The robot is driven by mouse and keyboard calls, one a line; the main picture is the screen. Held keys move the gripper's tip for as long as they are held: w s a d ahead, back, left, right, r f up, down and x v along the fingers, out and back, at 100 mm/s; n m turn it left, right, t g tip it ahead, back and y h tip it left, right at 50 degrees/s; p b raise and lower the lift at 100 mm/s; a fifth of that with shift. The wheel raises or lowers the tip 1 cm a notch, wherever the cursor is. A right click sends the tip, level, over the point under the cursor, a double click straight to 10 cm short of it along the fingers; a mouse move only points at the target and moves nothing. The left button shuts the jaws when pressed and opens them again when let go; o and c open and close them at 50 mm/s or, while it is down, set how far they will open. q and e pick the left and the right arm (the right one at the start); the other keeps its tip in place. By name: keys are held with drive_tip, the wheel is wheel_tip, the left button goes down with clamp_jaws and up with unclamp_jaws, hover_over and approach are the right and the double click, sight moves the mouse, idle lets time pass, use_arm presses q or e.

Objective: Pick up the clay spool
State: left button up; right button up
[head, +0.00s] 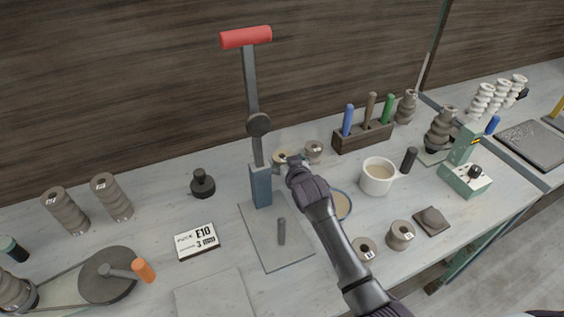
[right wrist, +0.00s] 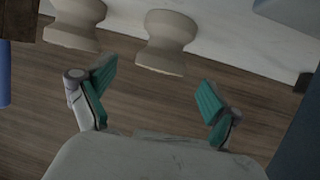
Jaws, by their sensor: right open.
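Two small beige clay spools stand near the wall by the lever press. The left spool (head: 281,157) is partly hidden behind my right gripper (head: 296,162); the right spool (head: 314,150) stands just to its right. In the right wrist view the picture is turned over, and the near spool (right wrist: 166,42) and the other spool (right wrist: 75,22) show beyond the fingertips. My right gripper's teal-padded fingers (right wrist: 155,86) are spread with nothing between them. Two more spools, a left one (head: 364,249) and a right one (head: 401,235), stand at the front right. My left gripper is not in view.
The lever press (head: 261,186) stands close left of my right gripper. A label box (head: 197,241) lies at the left.

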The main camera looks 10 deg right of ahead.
sight(281, 155)
drive_tip(key=x, duration=0.4)
drive_tip(key=shift+c, duration=1.1)
drive_tip(key=shift+r, duration=0.1)
drive_tip(key=c, duration=1.2)
drive_tip(key=shift+c, duration=0.2)
